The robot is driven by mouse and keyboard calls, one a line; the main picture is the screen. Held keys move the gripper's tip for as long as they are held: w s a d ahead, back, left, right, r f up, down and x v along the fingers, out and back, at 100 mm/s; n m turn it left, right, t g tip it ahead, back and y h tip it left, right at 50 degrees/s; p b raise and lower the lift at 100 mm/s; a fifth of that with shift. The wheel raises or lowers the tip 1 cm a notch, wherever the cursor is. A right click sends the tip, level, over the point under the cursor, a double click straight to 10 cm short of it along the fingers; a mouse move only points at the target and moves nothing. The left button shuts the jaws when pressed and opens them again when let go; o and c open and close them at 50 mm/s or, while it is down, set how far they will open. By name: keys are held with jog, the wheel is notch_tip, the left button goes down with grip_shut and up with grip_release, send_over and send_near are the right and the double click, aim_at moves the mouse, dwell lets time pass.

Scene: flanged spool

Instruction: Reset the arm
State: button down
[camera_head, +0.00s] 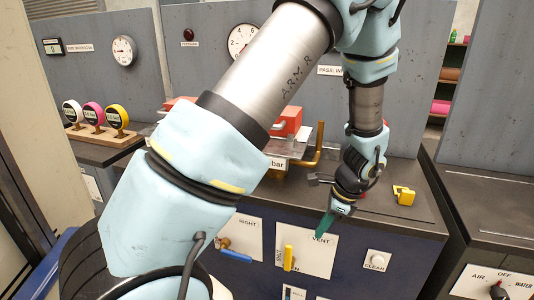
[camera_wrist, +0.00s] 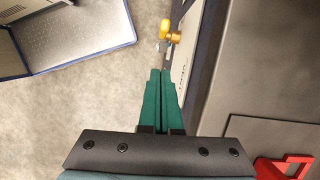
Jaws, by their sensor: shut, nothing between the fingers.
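My gripper (camera_head: 326,224) hangs at the front edge of the dark bench, in front of the panel marked VENT. In the wrist view, its two green fingers (camera_wrist: 161,100) are together with nothing between them. My arm reaches from the lower left of the head view across the bench and bends down to the gripper. It hides part of the bench and the wall behind. No flanged spool can be made out.
A yellow lever (camera_head: 288,257) stands on the front panel, left of the gripper; a blue lever (camera_head: 236,256) is further left. A yellow block (camera_head: 404,195) sits on the bench. A wooden rack (camera_head: 105,140) with three round gauges stands at the left. Open floor (camera_wrist: 90,110) shows.

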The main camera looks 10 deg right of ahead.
jog(key=a+r+n+h, duration=0.1)
jog(key=a+r+n, duration=0.6)
jog(key=a+n, duration=0.3)
jog(key=a+r+n+h, duration=0.2)
jog(key=a+r+n, duration=0.5)
jog(key=a+n, duration=0.4)
jog(key=shift+a+r, duration=0.35)
jog(key=shift+a, duration=2.5)
jog(key=shift+w, duration=0.1)
